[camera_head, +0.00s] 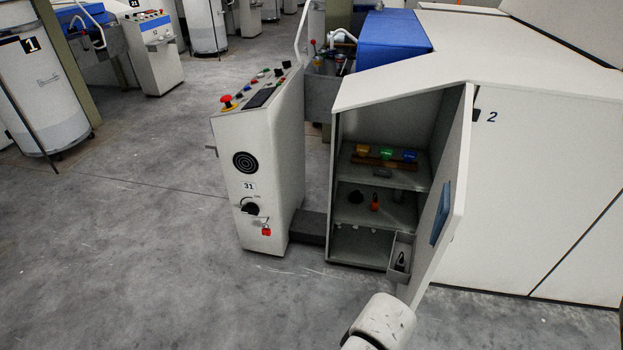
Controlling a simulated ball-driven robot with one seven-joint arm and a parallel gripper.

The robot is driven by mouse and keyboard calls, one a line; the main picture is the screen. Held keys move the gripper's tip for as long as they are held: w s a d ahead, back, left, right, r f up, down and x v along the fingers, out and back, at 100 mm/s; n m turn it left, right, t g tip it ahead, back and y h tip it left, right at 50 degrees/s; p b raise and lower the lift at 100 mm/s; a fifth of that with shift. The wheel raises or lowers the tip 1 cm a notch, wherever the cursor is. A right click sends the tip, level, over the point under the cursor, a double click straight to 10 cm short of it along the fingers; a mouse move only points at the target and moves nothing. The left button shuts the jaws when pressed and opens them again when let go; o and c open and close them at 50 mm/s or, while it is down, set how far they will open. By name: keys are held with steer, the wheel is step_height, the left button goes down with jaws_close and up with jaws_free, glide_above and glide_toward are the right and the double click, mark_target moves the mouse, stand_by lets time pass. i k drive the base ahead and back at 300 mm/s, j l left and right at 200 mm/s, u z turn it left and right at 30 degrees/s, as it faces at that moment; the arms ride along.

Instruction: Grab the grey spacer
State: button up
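The open cabinet (449,95) in the machine's side holds small parts on its shelves. A small flat grey piece (382,174) lies at the front of the upper shelf, below a brown bar. A grey upright piece (398,196) stands at the right of the middle shelf, partly in shade. Either could be the grey spacer; at this size I cannot tell which. A white rounded part of my arm shows at the bottom, in front of the open door. My gripper's fingers are not visible.
The open cabinet door (447,205) stands out on the right, with a small bin (400,252) on its inside. Yellow, green and blue pieces (385,154) sit on the upper shelf. A control console (250,170) stands left of the cabinet. The floor (150,260) at left is clear.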

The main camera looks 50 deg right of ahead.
mark_target(379, 173)
steer(key=i+j+u, duration=0.1)
steer(key=i+u, duration=0.4)
steer(key=i, duration=0.2)
steer(key=i+z, duration=0.75)
steer(key=i+l+z, duration=0.1)
steer(key=z, duration=0.4)
steer(key=i+z, duration=0.25)
steer(key=z, duration=0.25)
steer(key=i+z, duration=0.2)
steer(key=z, duration=0.25)
steer(key=i+j+z, duration=0.1)
steer(key=z, duration=0.4)
steer(key=i+j+z, duration=0.1)
steer(key=i+z, duration=0.25)
